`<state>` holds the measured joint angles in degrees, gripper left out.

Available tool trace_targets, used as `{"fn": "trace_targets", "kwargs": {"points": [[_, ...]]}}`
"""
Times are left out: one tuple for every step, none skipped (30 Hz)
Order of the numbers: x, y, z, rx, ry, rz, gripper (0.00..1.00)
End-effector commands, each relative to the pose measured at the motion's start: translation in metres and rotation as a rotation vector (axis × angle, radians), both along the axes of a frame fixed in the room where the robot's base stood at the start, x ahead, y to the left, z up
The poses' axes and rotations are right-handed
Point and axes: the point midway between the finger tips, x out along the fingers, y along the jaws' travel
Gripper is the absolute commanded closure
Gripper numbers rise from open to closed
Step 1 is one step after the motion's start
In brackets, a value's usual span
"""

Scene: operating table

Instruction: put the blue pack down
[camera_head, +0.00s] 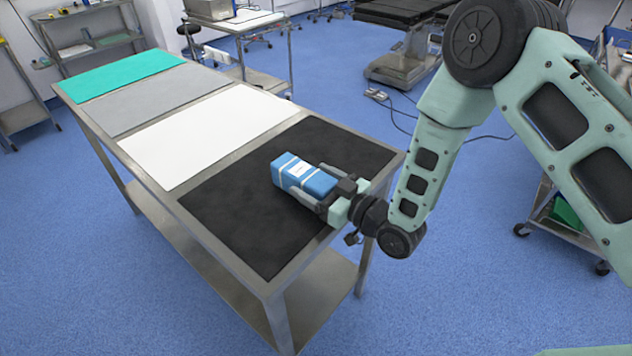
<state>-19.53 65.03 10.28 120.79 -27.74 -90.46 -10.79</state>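The blue pack (300,174) is a small blue box with white bands and a white label. It is at or just above the black mat (240,215) at the near right end of the steel table; I cannot tell whether it touches the mat. My gripper (331,193) reaches it from the right, with one finger along each side of the pack's right end. The fingers look closed on it. The pack's right end is partly hidden by the gripper.
The table (235,266) also bears a white mat (205,135), a grey mat (140,100) and a green mat (118,73), all bare. The black mat is clear around the pack. A steel cart (258,78) stands behind the table. Cables lie on the floor at the back.

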Motion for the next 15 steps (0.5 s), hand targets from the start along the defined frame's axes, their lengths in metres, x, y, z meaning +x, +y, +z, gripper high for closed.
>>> {"fn": "trace_targets", "kwargs": {"points": [[0.000,0.000,0.000,0.000,0.000,0.000,0.24],[0.000,0.000,0.000,0.000,0.000,0.000,0.24],[0.000,0.000,0.000,0.000,0.000,0.000,0.24],[0.000,0.000,0.000,0.000,0.000,0.000,0.24],[0.000,0.000,0.000,0.000,0.000,0.000,0.24],[0.000,0.000,0.001,0.000,0.000,0.000,0.24],[0.000,0.000,0.002,0.000,0.000,0.000,0.24],[-0.001,-0.002,0.001,-0.001,0.001,0.000,0.24],[-0.003,-0.005,0.000,-0.002,0.002,0.000,0.24],[-0.006,-0.008,-0.001,-0.003,0.002,0.000,0.24],[-0.008,-0.011,-0.001,-0.002,0.002,0.000,0.24],[-0.012,-0.016,-0.002,-0.002,0.002,0.000,0.24],[-0.015,-0.021,-0.002,-0.003,0.002,0.000,0.24],[-0.019,-0.026,-0.002,-0.002,0.003,-0.002,0.24],[-0.024,-0.033,-0.002,-0.003,0.003,-0.002,0.24]]}}
